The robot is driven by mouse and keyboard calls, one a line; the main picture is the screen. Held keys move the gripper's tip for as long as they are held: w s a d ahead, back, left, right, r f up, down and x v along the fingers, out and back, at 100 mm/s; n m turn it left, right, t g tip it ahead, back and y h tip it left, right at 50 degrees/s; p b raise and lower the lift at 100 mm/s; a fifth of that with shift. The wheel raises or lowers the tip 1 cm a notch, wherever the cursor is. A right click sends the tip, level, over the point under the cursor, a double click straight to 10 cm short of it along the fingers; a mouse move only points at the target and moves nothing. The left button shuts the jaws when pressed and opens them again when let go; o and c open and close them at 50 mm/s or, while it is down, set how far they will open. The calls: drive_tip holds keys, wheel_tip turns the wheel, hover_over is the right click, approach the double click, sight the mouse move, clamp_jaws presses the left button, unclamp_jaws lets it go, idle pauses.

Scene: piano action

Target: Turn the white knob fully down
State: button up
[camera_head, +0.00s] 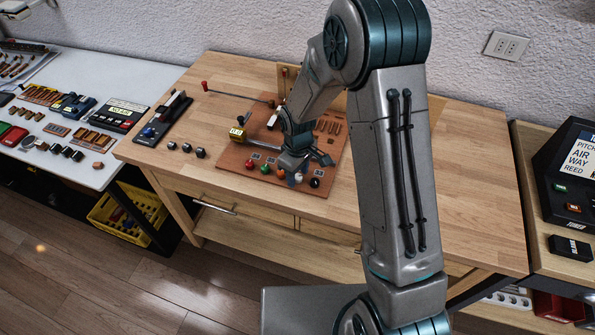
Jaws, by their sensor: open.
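The white knob (298,178) is small and round. It sits in the row of coloured knobs along the front edge of the reddish-brown board (226,153) on the wooden workbench. It is between an orange knob (280,173) and a black knob (315,183). My gripper (318,159) is just behind and above this row, low over the board. Its jaws are open, and no object shows between them. My arm and gripper hide much of the board. I cannot tell whether a finger touches the white knob, nor how far the knob is turned.
A red knob (249,164) and a green knob (265,169) continue the row leftward. Several small dark pieces (186,149) lie on the bench. The bench's right side (470,170) is clear.

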clamp_jaws()
drive_tip(key=shift+n, duration=0.3)
drive_tip(key=shift+f+n+b, duration=0.1)
drive_tip(key=shift+n+b, duration=0.55)
drive_tip(key=shift+n, duration=0.25)
drive_tip(key=n, duration=0.3)
drive_tip(key=shift+n, duration=0.3)
drive_tip(key=n, duration=0.3)
drive_tip(key=shift+n+p, duration=0.4)
drive_tip(key=shift+n, duration=1.4)
drive_tip(key=shift+w, duration=0.1)
